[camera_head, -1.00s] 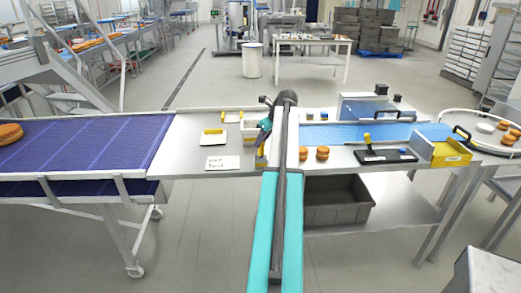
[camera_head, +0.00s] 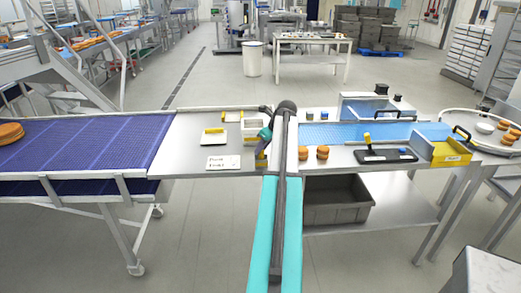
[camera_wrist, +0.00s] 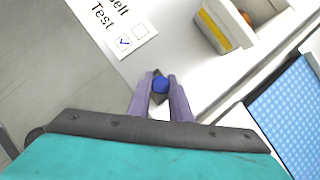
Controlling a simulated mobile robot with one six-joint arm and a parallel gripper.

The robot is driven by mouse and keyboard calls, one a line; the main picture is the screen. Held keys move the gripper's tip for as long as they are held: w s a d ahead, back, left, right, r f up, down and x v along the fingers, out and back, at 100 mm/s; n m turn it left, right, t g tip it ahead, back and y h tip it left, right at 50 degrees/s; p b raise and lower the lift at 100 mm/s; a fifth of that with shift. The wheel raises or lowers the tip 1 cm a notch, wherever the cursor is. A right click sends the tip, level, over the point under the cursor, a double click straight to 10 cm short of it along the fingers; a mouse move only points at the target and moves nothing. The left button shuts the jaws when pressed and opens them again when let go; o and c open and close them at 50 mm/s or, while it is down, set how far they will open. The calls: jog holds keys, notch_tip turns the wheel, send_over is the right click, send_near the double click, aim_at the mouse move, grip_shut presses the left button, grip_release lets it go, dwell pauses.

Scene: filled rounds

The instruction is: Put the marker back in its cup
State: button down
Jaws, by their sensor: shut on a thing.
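My gripper (camera_wrist: 161,92) has two purple fingers, shut on the marker. The marker shows in the wrist view as a round blue end (camera_wrist: 160,84) between the fingertips, seen end-on with dark parts around it. In the head view my gripper (camera_head: 262,150) is over the right part of the grey worktop, right of a white card. The marker cannot be made out there. I cannot tell any thing in view as the marker's cup; the arm hides part of the worktop.
The white card (camera_head: 222,163) has writing and a ticked box. A white bin with a yellow front (camera_wrist: 212,30) holds something orange. A blue belt (camera_head: 365,133) is to the right, a purple belt (camera_head: 85,145) left.

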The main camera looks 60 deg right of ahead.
jog(key=c, duration=1.6)
grip_release()
jog(key=shift+b+v, duration=1.05)
jog(key=shift+v, duration=5.05)
jog(key=shift+w, duration=0.1)
